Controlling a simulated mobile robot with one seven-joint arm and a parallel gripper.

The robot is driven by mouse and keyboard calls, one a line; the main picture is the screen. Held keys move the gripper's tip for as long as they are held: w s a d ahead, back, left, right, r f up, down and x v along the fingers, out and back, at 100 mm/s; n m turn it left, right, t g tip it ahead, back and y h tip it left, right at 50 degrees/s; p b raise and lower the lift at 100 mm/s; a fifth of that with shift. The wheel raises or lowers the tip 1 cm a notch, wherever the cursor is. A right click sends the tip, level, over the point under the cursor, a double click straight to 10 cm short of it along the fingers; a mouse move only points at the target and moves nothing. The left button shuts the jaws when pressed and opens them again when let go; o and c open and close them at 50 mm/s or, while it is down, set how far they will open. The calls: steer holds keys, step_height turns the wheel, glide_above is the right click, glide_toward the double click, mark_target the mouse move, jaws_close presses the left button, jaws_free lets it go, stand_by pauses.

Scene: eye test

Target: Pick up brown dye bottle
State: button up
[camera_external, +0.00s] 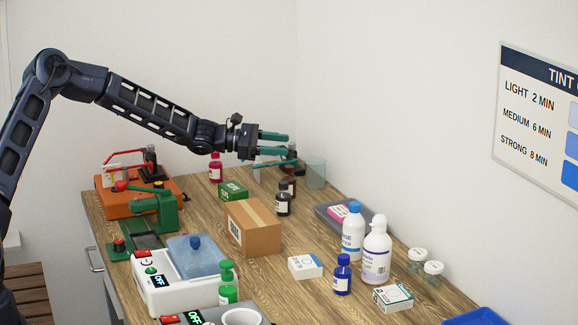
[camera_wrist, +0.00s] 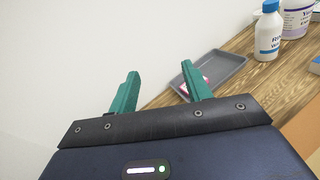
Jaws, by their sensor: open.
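A small brown bottle (camera_external: 289,185) with a dark cap, which looks like the brown dye bottle, stands toward the back of the wooden table in the external view. It is partly hidden behind a dark bottle (camera_external: 283,203) with a pale label. Another dark-capped bottle (camera_external: 292,156) stands just behind it. My gripper (camera_external: 288,144) is above the back of the table, over this group, with its teal fingers pointing right. In the wrist view my gripper (camera_wrist: 160,76) is open with nothing between the fingers. No brown bottle shows in the wrist view.
A clear beaker (camera_external: 316,174) stands right of the bottles. A red bottle (camera_external: 216,168), a green box (camera_external: 233,190) and a cardboard box (camera_external: 252,229) are left and in front. A grey tray (camera_wrist: 230,66) holds a pink item. White bottles (camera_external: 376,252) stand front right.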

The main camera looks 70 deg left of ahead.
steer(key=a+f+n+t+y, duration=0.2)
steer(key=a+f+n, duration=0.25)
steer(key=a, duration=0.65)
glide_toward(290, 166)
steer(key=shift+w+d+f, duration=0.15)
steer(key=shift+w+d, duration=0.1)
steer(key=shift+w, duration=0.3)
steer(key=shift+w+d+f, duration=0.15)
steer(key=shift+w+d, duration=0.1)
steer(key=shift+w, duration=0.3)
steer(key=shift+x, duration=3.8)
steer(key=shift+a, duration=0.1)
jaws_close()
steer(key=shift+r, duration=0.1)
